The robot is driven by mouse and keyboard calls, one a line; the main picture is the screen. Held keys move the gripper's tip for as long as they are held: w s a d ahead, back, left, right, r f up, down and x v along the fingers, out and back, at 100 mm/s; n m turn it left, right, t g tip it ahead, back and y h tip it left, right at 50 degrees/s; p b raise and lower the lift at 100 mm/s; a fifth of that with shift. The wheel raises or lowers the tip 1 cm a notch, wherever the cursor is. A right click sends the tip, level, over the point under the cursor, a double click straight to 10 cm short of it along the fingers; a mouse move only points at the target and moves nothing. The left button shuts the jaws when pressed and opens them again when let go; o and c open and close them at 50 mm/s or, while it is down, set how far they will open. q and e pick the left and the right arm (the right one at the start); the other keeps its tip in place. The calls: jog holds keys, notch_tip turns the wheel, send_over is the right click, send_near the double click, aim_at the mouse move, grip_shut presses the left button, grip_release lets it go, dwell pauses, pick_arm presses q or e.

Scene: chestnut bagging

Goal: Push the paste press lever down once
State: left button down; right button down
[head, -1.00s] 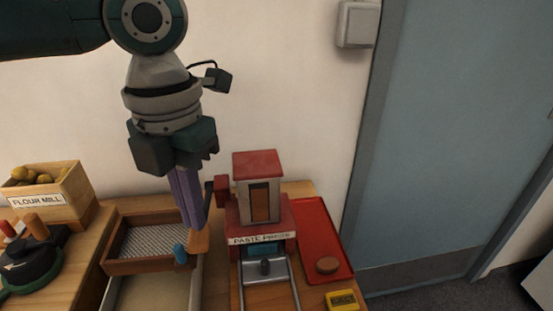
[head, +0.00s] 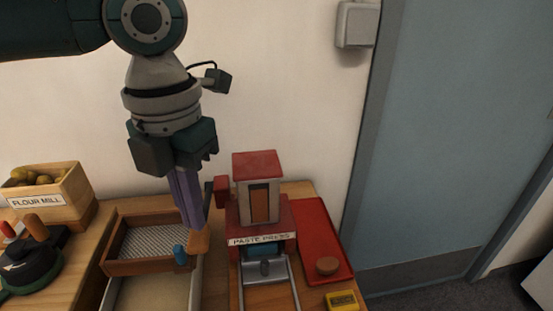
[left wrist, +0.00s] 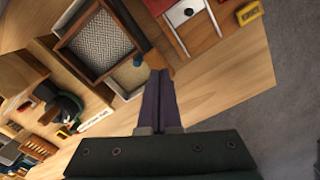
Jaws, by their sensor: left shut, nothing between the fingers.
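The paste press (head: 258,200) is a red and grey tower with a red roof and a "PASTE PRESS" label. A dark lever bar (head: 208,195) stands at its left side by a red block. A wooden piece (head: 199,242), seemingly the lever's handle, is low beside the press, just under my left fingertips. It also shows at the fingertips in the left wrist view (left wrist: 153,59). My left gripper (head: 194,227) points down with its purple fingers together and empty. I cannot tell whether its tips touch the wooden piece. My right gripper is out of view.
A wooden sieve tray (head: 110,268) with a blue knob (head: 180,254) is close left of the fingers. The flour mill (head: 82,190) stands far left.

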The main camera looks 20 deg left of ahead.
aim_at(197, 235)
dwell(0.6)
pick_arm(q)
jog(key=shift+f+b, duration=0.6)
jog(key=shift+f, duration=0.5)
jog(key=shift+f+b, duration=0.5)
jog(key=shift+f, duration=0.4)
jog(key=shift+s+f, duration=0.1)
jog(key=shift+f, duration=0.1)
jog(key=shift+s+d+f+b, duration=0.15)
jog(key=shift+f+b, duration=0.45)
jog(key=shift+f, duration=0.5)
